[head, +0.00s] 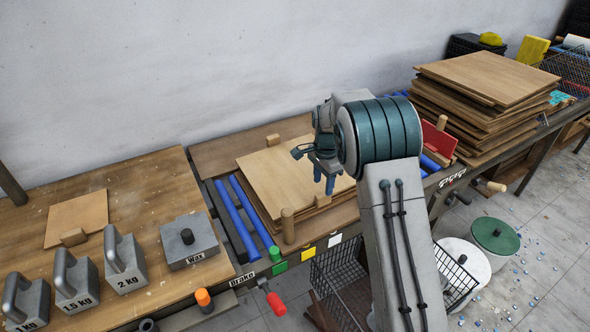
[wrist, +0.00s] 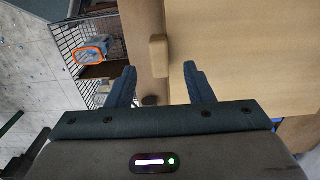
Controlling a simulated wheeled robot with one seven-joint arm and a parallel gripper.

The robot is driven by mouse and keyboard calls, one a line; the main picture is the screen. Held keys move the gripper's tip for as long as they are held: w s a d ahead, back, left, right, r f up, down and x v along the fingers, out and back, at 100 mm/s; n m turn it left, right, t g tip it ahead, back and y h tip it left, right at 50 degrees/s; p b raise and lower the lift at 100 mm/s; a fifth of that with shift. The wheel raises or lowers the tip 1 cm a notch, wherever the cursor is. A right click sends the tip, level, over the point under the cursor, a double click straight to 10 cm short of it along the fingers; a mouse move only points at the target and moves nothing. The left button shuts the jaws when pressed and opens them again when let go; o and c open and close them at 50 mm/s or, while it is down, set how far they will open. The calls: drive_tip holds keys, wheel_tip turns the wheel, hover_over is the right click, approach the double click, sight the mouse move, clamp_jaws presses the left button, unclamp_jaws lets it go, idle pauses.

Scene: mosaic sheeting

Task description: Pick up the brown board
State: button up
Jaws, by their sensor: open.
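A brown board (head: 278,170) lies flat on top of a low stack in the middle of the bench. It fills the right side of the wrist view (wrist: 240,50). My gripper (head: 324,180) is above this board's right part, pointing down. Its two blue fingers (wrist: 160,70) are apart with nothing held. In the wrist view a wooden peg (wrist: 158,52) at the board's edge appears between the fingertips. Part of the board is hidden behind my gripper in the head view. A taller stack of brown boards (head: 485,78) stands at the right, and a smaller brown board (head: 75,215) lies at the left.
Wooden pegs (head: 288,225) stand beside the middle stack. Blue rollers (head: 247,212) lie left of it. Grey weights (head: 124,262) and a wax block (head: 190,242) occupy the left bench. A red piece (head: 437,142) stands at right. A wire basket (wrist: 92,45) is below the bench edge.

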sight(323, 193)
drive_tip(key=shift+w+d+f+p, duration=0.15)
drive_tip(key=shift+f+p, duration=0.15)
drive_tip(key=shift+f, duration=1.65)
clamp_jaws()
drive_tip(key=shift+r, duration=0.1)
